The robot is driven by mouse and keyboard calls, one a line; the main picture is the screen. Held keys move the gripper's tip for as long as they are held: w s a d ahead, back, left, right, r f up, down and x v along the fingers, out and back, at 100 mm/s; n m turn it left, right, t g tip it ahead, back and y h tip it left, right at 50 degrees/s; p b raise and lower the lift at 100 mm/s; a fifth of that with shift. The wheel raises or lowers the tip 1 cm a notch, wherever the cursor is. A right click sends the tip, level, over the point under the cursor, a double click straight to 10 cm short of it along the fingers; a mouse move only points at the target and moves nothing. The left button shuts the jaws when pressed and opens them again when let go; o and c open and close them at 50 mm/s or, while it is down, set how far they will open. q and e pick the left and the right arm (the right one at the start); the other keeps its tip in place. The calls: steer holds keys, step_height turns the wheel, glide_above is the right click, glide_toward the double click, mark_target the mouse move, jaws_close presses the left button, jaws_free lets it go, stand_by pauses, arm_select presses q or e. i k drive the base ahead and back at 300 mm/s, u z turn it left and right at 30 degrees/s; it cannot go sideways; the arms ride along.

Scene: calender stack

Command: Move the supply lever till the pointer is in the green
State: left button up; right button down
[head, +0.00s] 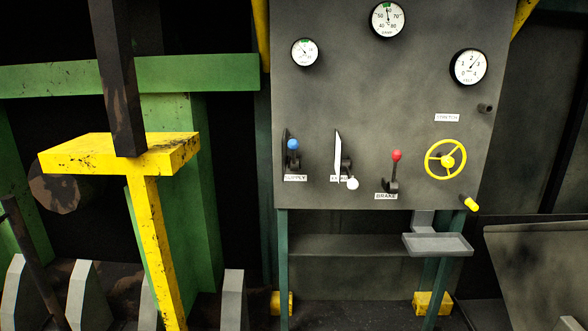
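The supply lever (292,148) has a blue knob and stands at the left of the grey control panel (430,95), above a label reading SUPPLY (295,178). Its knob is near the upper part of its dark slot plate. A small round gauge (305,52) sits above it, with a green mark near the top; its pointer is too small to read surely. A larger gauge (388,19) at the top centre also has a green mark at its top. Which gauge belongs to the lever cannot be told. Neither of my grippers is in view, and nothing touches the lever.
Close beside it are a white-knobbed lever (352,183), a red-knobbed brake lever (396,157) and a yellow handwheel (446,160). A third gauge (468,67) is upper right. A small tray (437,244) juts out below. A yellow T-shaped post (150,220) stands left.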

mark_target(293, 145)
steer(key=z, duration=1.25)
steer(key=i, duration=0.9)
steer(key=u, duration=0.3)
